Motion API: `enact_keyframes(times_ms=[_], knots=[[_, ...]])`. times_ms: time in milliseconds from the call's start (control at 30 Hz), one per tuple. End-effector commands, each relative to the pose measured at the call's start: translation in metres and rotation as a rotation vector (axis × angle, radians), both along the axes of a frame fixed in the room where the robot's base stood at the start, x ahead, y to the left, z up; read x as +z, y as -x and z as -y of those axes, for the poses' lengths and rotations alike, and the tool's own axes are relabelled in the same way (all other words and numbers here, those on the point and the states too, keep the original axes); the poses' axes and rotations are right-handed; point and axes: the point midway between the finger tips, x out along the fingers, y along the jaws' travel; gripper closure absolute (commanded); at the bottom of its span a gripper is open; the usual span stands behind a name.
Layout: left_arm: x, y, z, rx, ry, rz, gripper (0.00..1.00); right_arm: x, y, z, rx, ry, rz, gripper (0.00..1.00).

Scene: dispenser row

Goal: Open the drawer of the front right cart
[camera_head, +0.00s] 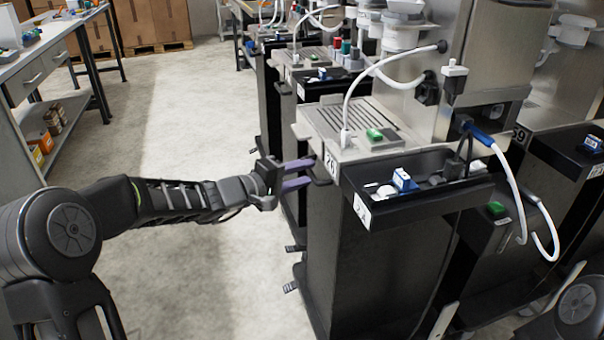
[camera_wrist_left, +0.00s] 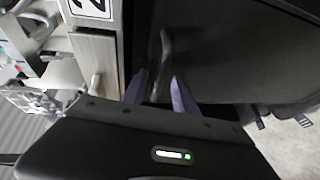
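The nearest cart (camera_head: 345,255) is a dark cabinet with a metal top, right of centre in the head view. A dark bar handle (camera_head: 321,172) sits high on its left-facing side, just below the metal top. It also shows in the wrist view as a dark bar handle (camera_wrist_left: 165,52) against a dark panel. No open gap shows at the drawer. My left gripper (camera_head: 310,173) has two purple fingers, spread apart and level with the handle. In the wrist view the fingers (camera_wrist_left: 160,88) lie on either side of the handle's line; I cannot tell whether they touch it. My right gripper is out of view.
A black tray (camera_head: 430,206) with small items sticks out from the cart's near side. More carts (camera_head: 285,110) stand behind in a row. A workbench (camera_head: 45,55) stands at the left. The concrete floor (camera_head: 190,110) between is clear.

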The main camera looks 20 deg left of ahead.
Motion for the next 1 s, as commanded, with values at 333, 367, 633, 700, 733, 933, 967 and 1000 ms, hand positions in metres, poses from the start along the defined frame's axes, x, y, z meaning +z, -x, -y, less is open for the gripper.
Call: enact_keyframes(times_ms=[333, 367, 633, 700, 733, 933, 967, 1000], knots=[[0.0002, 0.0003, -0.0002, 0.0, 0.0, 0.0, 0.8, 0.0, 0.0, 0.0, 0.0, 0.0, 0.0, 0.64], [0.0002, 0.0004, -0.0001, 0.0, 0.0, 0.0, 0.83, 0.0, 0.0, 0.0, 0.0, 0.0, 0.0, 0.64], [0.0001, 0.0004, -0.0003, 0.0, 0.0, 0.0, 1.0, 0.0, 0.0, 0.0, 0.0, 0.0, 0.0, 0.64], [0.0, 0.0004, -0.0003, 0.0, 0.0, 0.0, 1.0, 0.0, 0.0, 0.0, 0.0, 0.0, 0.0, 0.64], [0.0, 0.0004, -0.0003, 0.0, 0.0, 0.0, 1.0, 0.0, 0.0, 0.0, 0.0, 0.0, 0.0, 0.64], [-0.0001, 0.0005, -0.0004, 0.0, 0.001, -0.001, 1.0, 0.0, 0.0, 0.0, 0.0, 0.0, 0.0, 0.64], [-0.0001, 0.0005, -0.0004, 0.0, 0.001, -0.001, 1.0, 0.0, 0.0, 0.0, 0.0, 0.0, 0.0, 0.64], [-0.0001, 0.0006, -0.0003, 0.0, 0.001, -0.001, 1.0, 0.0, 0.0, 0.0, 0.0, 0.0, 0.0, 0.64]])
